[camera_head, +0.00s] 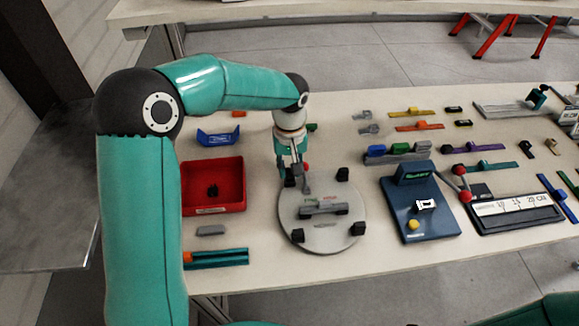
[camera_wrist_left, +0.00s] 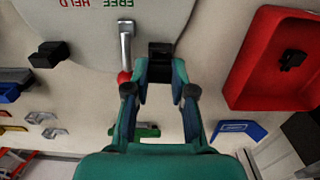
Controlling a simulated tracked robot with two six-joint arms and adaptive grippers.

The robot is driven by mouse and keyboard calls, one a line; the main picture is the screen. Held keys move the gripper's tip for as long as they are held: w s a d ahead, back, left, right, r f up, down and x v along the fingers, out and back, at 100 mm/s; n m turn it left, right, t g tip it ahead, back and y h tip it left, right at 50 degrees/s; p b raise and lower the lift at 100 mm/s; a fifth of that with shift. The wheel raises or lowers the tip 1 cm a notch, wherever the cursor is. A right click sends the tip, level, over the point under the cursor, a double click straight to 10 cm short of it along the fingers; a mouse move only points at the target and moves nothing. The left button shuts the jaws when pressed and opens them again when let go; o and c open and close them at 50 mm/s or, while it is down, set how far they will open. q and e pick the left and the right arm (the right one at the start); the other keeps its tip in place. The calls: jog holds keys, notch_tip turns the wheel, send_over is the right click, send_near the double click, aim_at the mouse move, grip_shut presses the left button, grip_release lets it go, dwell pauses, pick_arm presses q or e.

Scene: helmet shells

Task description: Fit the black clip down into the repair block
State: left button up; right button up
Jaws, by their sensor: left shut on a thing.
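A small black piece, which looks like the black clip (camera_head: 212,191), lies in the red tray (camera_head: 214,209); it also shows in the left wrist view (camera_wrist_left: 293,59). A grey bar-like piece (camera_head: 323,210), possibly the repair block, sits in the middle of a round grey plate (camera_head: 325,244). My left gripper (camera_head: 292,183) points down at the plate's far-left edge. In the left wrist view it (camera_wrist_left: 161,72) is shut on a black block (camera_wrist_left: 160,49), seemingly one of the plate's rim blocks. My right gripper is out of view.
A grey lever with a red knob (camera_wrist_left: 124,76) stands beside my left gripper, near the words FREE and HELD. Other black blocks (camera_head: 343,174) stand on the plate's rim. A blue fixture (camera_head: 424,225) lies right of the plate. A blue holder (camera_head: 218,136) stands behind the tray.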

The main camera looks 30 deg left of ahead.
pick_arm(q)
jog(key=shift+f+b, duration=1)
jog(key=shift+f, duration=0.1)
jog(key=o, duration=0.8)
notch_tip(320, 180, up, 11)
jog(key=shift+r, duration=0.45)
dwell(0.5)
